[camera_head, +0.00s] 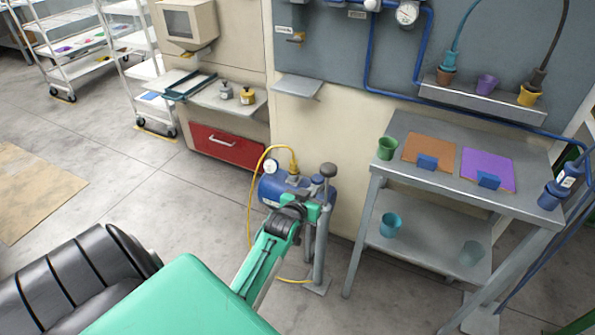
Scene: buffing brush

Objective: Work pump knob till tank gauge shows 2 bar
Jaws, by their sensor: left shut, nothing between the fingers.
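A blue tank (268,190) stands in the middle of the view, partly hidden by my left arm. Its round white gauge (270,166) faces me, but the needle is too small to read. The pump's grey round knob (328,170) tops a thin rod over an upright grey pump cylinder (320,252) beside the tank. My left gripper (324,196) is shut and empty, just below the knob in the picture, close to the rod. I cannot tell whether it touches the rod. My right gripper is not in view.
A yellow hose (252,200) loops from the tank to the floor. A grey metal table (400,176) with cups and coloured plates stands close on the right. A cabinet with a red drawer (228,145) is behind left. Open floor (190,215) lies to the left.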

